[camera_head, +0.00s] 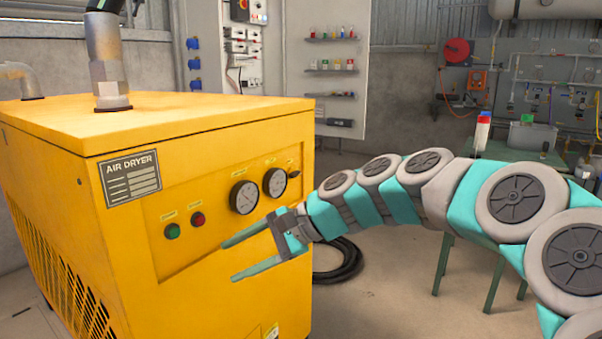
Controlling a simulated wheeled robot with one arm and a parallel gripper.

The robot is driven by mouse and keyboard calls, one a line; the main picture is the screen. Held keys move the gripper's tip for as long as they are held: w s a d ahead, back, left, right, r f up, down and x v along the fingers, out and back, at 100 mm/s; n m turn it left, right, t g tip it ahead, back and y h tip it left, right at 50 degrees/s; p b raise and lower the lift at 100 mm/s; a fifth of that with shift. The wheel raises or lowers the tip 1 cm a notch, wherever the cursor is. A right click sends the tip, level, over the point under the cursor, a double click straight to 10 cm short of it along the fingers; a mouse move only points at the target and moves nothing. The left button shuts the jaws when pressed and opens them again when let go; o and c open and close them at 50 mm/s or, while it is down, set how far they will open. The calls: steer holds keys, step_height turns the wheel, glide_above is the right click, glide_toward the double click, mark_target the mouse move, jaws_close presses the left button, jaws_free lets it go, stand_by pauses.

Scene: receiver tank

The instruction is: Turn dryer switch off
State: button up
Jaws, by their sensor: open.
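The yellow air dryer (215,290) stands at the left, with an "AIR DRYER" plate (131,178) on its front. Its panel carries a green button or lamp (172,231), a red one (198,219) and two round gauges (244,197) (275,182). A small dark switch (294,174) sits at the panel's right end; its setting is too small to tell. My gripper (228,262) is open and empty, with its teal fingers pointing left in front of the panel, below the gauges and the switch. I cannot tell whether the fingertips touch the panel.
A metal pipe (108,75) rises from the dryer's top. A black hose coil (338,260) lies on the floor behind my gripper. An open electrical cabinet (245,60) stands behind. A green-legged table (445,262) is at the right, partly hidden by my arm.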

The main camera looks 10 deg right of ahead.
steer(key=w+d+r+m+t+y, duration=0.25)
steer(key=w+d+r+m, duration=0.2)
steer(key=w, duration=0.55)
steer(key=m+t+h+p, duration=0.1)
steer(key=m+t+p, duration=0.1)
steer(key=m+t, duration=0.8)
glide_toward(298, 174)
steer(key=w+r+m+g, duration=0.1)
steer(key=r+m+g, duration=0.1)
steer(key=x, duration=0.7)
steer(key=shift+w+a+f, duration=0.15)
steer(key=shift+a+f, duration=0.05)
steer(key=shift+a, duration=0.05)
jaws_close()
